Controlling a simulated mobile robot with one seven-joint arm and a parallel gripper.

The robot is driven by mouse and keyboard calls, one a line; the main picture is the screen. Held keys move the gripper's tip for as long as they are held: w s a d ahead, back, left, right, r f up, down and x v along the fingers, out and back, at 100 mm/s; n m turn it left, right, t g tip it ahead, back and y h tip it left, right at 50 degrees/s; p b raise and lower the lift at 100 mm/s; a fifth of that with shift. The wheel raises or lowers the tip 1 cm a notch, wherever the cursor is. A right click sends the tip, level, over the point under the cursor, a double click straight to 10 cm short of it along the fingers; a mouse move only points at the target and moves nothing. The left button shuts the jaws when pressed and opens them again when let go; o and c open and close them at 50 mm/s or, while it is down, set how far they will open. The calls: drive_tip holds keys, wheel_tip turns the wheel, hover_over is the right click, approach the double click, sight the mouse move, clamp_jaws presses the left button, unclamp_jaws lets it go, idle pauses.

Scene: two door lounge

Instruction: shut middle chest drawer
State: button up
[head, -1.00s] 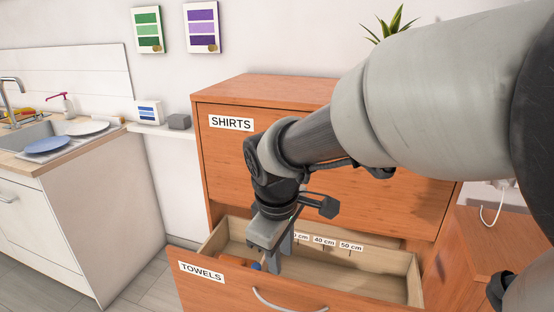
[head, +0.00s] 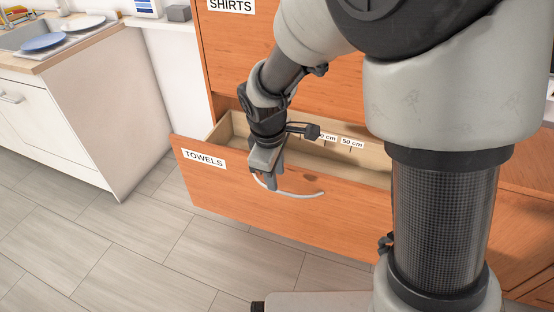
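The orange wooden chest has a pulled-out drawer labelled TOWELS (head: 230,195), its pale inside (head: 350,162) showing behind the front panel. The curved pale handle (head: 305,194) is on that front. Above it is the closed drawer front labelled SHIRTS (head: 262,62). My gripper (head: 272,184) points down and overlaps the left part of the handle and the top of the TOWELS front. I cannot tell whether it touches them. The fingers look close together, but the angle hides any gap. My arm hides the right part of the chest.
A white kitchen cabinet (head: 75,130) with a sink and plates (head: 84,23) stands at the left. Grey floor (head: 90,245) is clear in front of the drawer. A wooden piece of furniture (head: 520,220) stands at the right.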

drive_tip(key=f, duration=0.2)
drive_tip(key=w+f+b, duration=0.1)
drive_tip(key=f, duration=0.2)
drive_tip(key=shift+d, duration=0.15)
clamp_jaws()
